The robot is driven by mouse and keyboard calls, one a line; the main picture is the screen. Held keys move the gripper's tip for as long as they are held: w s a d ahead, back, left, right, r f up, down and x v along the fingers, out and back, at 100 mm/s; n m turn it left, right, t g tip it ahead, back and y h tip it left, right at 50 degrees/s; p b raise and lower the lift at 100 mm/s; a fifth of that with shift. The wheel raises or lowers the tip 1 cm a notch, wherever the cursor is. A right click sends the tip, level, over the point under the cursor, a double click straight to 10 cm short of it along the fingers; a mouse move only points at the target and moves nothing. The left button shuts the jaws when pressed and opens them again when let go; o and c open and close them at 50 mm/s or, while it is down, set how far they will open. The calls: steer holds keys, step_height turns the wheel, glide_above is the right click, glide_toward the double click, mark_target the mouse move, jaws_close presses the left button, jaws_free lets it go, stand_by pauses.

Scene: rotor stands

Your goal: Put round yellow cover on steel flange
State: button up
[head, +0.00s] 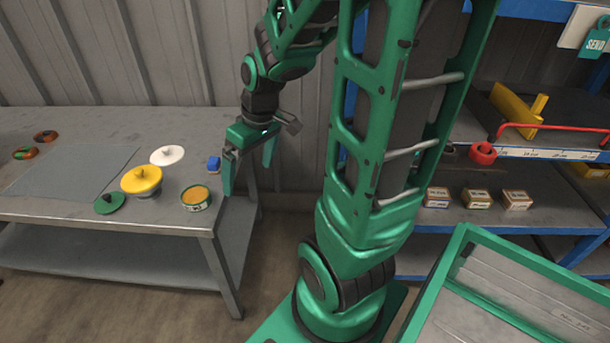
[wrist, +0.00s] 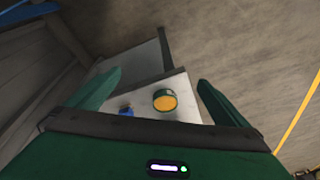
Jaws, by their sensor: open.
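The round yellow cover (head: 141,178) has a small knob on top and lies on the table, left of my gripper in the head view. A grey metal rim, seemingly the steel flange (head: 147,194), shows just beneath it. The cover looks seated on it and roughly level; most of the flange is hidden. My gripper (head: 247,170) is open and empty, pointing down near the table's right end, apart from the cover. In the wrist view my gripper (wrist: 160,97) has its fingers wide apart, and I cannot make out the cover there.
On the table (head: 60,208) are a white cover (head: 167,155), a green cover (head: 109,203), a green tin with an orange-yellow top (head: 195,198) and a blue block (head: 214,164). The tin also shows in the wrist view (wrist: 165,100). Shelving (head: 545,207) with boxes stands at right.

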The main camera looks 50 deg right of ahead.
steer(key=s+d+r+m+g, duration=0.1)
steer(key=s+r+m, duration=0.1)
steer(key=s, duration=0.6)
steer(key=s+d+r+m+g, duration=0.1)
steer(key=s+r+m, duration=0.2)
steer(key=s+m, duration=0.2)
steer(key=s, duration=0.3)
steer(key=shift+s+d+g+h, duration=0.15)
steer(key=shift+d+g+h, duration=0.15)
steer(key=shift+h, duration=0.1)
steer(key=shift+r, duration=0.1)
